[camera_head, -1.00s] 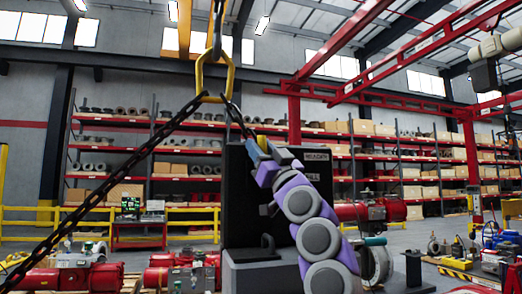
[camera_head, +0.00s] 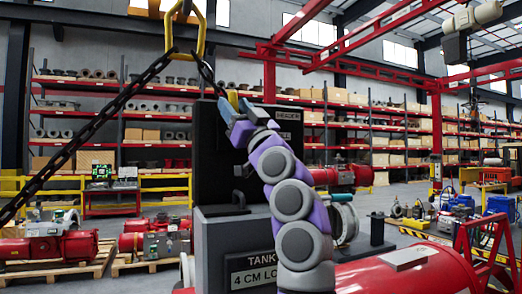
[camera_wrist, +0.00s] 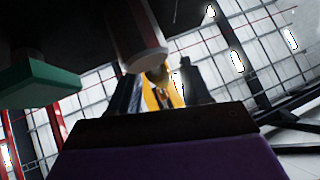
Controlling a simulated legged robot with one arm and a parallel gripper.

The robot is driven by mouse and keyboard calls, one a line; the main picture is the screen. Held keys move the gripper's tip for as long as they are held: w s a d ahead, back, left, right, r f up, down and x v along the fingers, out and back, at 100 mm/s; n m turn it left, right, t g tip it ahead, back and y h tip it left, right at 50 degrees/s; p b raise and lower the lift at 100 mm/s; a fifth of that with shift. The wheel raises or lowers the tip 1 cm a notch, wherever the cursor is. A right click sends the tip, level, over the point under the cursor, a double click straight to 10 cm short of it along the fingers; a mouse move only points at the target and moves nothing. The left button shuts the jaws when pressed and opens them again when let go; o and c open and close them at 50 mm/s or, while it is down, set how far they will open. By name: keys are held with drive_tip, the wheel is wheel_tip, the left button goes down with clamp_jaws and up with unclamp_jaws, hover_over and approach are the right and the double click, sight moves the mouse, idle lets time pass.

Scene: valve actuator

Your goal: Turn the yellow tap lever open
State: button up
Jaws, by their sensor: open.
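The yellow tap lever (camera_head: 233,98) shows as a small yellow piece at the top of the dark upright panel. My gripper (camera_head: 232,108) is up at the panel's top edge, its blue fingers close about the yellow piece. In the wrist view a yellow strip, which looks like the lever (camera_wrist: 174,90), lies between the dark fingers of my gripper (camera_wrist: 165,92). The fingers are apart. I cannot tell whether either one touches the lever. The tap body is mostly hidden behind my gripper in the head view.
A dark panel (camera_head: 207,150) stands on a grey block (camera_head: 222,245). A chain (camera_head: 90,140) hangs from a yellow hook (camera_head: 187,35) at the upper left. A pale round part (camera_wrist: 146,60) and a green block (camera_wrist: 40,82) are close above my gripper. Red machinery (camera_head: 400,270) lies right.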

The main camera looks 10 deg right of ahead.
drive_tip(key=b+v, duration=0.4)
drive_tip(key=v, duration=1.1)
drive_tip(key=shift+f, duration=0.4)
idle(0.6)
idle(0.6)
